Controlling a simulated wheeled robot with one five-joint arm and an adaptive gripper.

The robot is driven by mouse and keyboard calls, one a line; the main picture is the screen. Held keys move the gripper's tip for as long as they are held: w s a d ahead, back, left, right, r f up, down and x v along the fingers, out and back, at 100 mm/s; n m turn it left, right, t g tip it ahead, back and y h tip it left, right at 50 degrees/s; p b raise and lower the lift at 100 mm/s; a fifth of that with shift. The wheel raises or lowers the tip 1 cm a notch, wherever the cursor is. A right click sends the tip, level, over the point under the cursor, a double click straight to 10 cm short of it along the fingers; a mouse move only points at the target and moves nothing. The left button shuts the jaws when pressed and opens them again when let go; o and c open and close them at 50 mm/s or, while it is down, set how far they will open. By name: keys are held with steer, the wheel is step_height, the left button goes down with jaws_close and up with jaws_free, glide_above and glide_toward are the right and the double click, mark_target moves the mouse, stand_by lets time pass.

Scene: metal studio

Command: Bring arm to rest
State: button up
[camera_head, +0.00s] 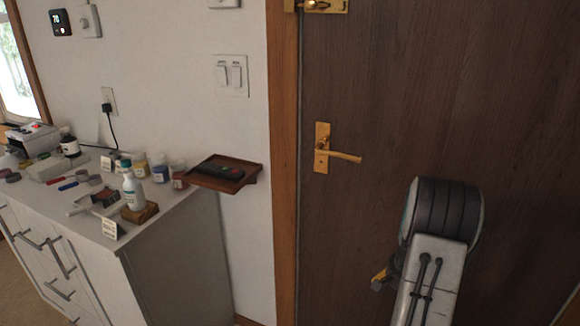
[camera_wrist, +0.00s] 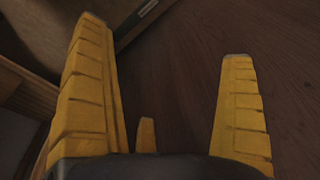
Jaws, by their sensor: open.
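My arm (camera_head: 435,250) is raised at the lower right of the head view, in front of a dark wooden door. In the wrist view my gripper (camera_wrist: 165,45) has its yellow fingers spread wide apart with nothing between them. In the head view only a small yellow part of the gripper shows beside the arm, and the rest is hidden behind it. Dark brown wood fills the space beyond the fingers in the wrist view.
The door has a brass handle (camera_head: 338,155), left of my arm. A white cabinet (camera_head: 175,255) at left carries bottles, jars and small tools. Light switches (camera_head: 229,76) are on the wall.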

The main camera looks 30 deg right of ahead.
steer(key=w+a+r+n+t+p, duration=0.1)
steer(key=a+r+n+p, duration=0.6)
steer(key=a+r, duration=1.3)
steer(key=s+a+r+n+t+y+p, duration=0.1)
steer(key=s+a+r+n+p, duration=0.6)
steer(key=s+a+r, duration=0.5)
steer(key=shift+a+r+n+p, duration=0.5)
steer(key=shift+r+p, duration=0.35)
steer(key=shift+r, duration=0.5)
steer(key=shift+w, duration=0.1)
steer(key=shift+c, duration=0.3)
